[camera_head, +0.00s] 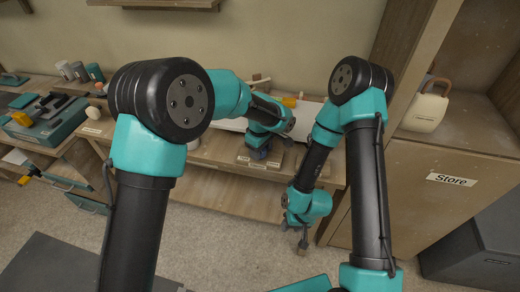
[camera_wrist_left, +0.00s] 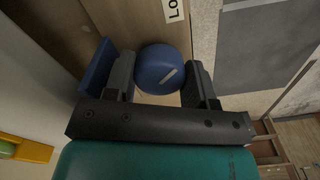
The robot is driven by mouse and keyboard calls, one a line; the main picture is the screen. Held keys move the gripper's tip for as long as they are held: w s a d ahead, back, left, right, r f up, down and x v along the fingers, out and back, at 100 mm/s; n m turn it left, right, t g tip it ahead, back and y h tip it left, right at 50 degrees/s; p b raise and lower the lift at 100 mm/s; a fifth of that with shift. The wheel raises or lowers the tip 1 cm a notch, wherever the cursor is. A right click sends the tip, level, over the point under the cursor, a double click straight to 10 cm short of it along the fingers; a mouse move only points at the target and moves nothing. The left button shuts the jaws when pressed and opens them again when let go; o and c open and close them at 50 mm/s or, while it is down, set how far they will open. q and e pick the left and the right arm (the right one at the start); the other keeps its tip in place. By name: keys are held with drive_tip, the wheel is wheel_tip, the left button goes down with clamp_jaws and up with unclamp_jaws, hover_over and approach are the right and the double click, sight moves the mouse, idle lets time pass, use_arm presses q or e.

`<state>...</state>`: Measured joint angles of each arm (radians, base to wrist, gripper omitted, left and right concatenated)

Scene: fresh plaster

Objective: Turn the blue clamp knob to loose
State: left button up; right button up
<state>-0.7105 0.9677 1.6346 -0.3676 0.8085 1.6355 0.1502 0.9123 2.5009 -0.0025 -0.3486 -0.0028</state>
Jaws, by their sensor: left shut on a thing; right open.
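The blue clamp knob (camera_wrist_left: 160,70) is round, with a pale line on its face that slants up to the right in the left wrist view. In the head view the blue knob (camera_head: 258,154) shows low on the bench, partly hidden by my arm. My left gripper (camera_head: 263,146) is over it; in the left wrist view its fingers (camera_wrist_left: 162,80) stand on both sides of the knob, shut on it. A white label (camera_wrist_left: 173,9) beginning "LO" lies beyond the knob, cut off by the frame edge. My right gripper (camera_head: 302,243) hangs open and empty, lower, in front of the bench.
A blue block (camera_wrist_left: 97,66) stands beside the left finger in the wrist view. Small labels (camera_head: 243,158) lie near the knob. A teal machine (camera_head: 45,118) sits at the bench's left. A cabinet marked "Store" (camera_head: 452,180) stands at right, with a cream bag (camera_head: 427,108) above.

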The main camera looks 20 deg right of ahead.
use_arm(q)
drive_tip(key=shift+w+a+n, duration=0.1)
drive_tip(key=shift+n, duration=0.3)
drive_tip(key=o, duration=0.9)
drive_tip(key=shift+r, duration=0.1)
